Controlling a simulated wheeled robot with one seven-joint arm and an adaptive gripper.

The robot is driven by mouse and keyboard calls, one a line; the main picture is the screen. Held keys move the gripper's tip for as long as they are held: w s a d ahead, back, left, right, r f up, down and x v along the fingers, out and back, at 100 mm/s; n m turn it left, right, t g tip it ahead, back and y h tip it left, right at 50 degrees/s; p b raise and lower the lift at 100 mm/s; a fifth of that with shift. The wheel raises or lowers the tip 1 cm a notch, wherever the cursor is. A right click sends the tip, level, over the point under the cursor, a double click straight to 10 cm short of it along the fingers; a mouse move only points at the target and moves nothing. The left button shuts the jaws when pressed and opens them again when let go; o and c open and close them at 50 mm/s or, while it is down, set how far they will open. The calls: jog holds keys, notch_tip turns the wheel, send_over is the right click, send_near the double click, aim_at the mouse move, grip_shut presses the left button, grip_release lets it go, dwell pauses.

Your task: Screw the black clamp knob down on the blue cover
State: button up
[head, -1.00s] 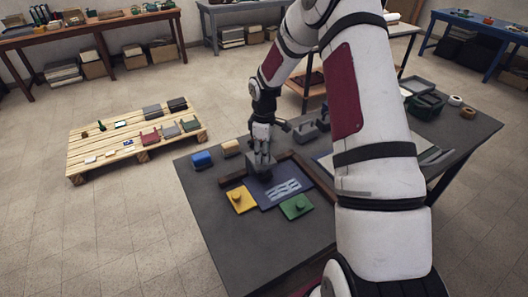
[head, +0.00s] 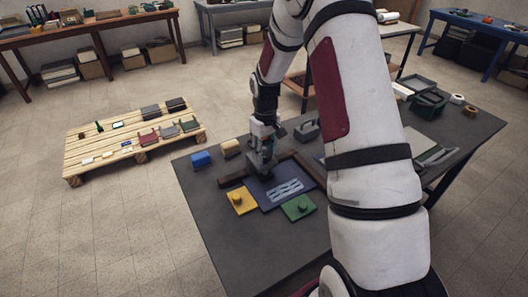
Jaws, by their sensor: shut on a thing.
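The blue cover (head: 291,197) is a dark blue plate with pale wavy stripes, lying flat on the grey table. My gripper (head: 262,173) points down at its back left part. It is shut on a small dark thing at the cover, which I take to be the black clamp knob (head: 265,178). The fingers hide most of the knob, and I cannot tell how far down it sits. A yellow plate with a knob (head: 241,201) lies to the left of the blue cover. A green plate with a knob (head: 298,207) lies in front to the right.
A blue block (head: 202,159) and a tan block (head: 230,148) stand behind left. Grey holders (head: 307,131) stand behind right. The table's front left is clear.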

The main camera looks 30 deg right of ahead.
jog(key=m+b, duration=0.2)
jog(key=m, duration=0.4)
jog(key=shift+f, duration=0.1)
jog(key=m+b, duration=0.1)
jog(key=m, duration=0.4)
jog(key=shift+m, duration=0.4)
jog(key=m+b, duration=0.1)
jog(key=m, duration=0.4)
jog(key=shift+m, duration=0.3)
jog(key=m, duration=0.6)
jog(key=o, duration=1.2)
jog(key=shift+c, duration=0.2)
